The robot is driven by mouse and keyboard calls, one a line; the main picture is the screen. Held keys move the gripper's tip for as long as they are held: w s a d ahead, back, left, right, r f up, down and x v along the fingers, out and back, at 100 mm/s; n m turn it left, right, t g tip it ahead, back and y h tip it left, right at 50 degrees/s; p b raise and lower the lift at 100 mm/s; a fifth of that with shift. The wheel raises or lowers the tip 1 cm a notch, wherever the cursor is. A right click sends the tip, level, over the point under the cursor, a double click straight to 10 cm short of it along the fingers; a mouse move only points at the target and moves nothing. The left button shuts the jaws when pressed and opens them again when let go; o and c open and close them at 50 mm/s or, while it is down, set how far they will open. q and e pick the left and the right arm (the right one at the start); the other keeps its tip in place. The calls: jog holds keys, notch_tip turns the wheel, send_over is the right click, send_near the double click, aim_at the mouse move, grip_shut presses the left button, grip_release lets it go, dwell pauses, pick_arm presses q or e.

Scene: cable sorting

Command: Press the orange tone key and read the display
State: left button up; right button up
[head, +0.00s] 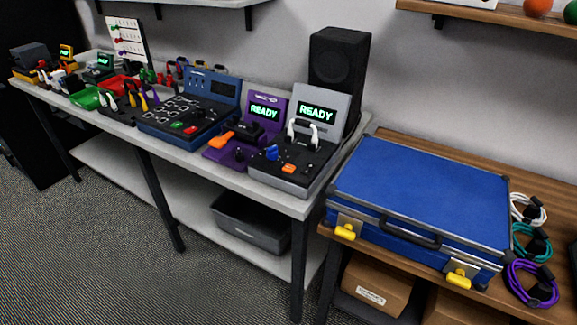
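A grey device (295,170) stands at the front right end of the long grey-white bench. A small orange key (288,169) sits low on its dark top panel, near a blue knob (272,153). Its upright display (317,112) reads "READY" in green letters. A purple device (232,155) stands beside it on the left. It has an orange lever-like part (221,139) and its own display (264,112), also reading "READY". I cannot tell from labels which orange part is the tone key. Neither of my grippers is in view.
A closed blue case (420,190) with yellow latches lies on a wooden table to the right, beside several coiled cables (533,280). A black speaker (338,68) stands behind the grey device. A dark blue tester (185,115) stands left. Carpet before the bench is clear.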

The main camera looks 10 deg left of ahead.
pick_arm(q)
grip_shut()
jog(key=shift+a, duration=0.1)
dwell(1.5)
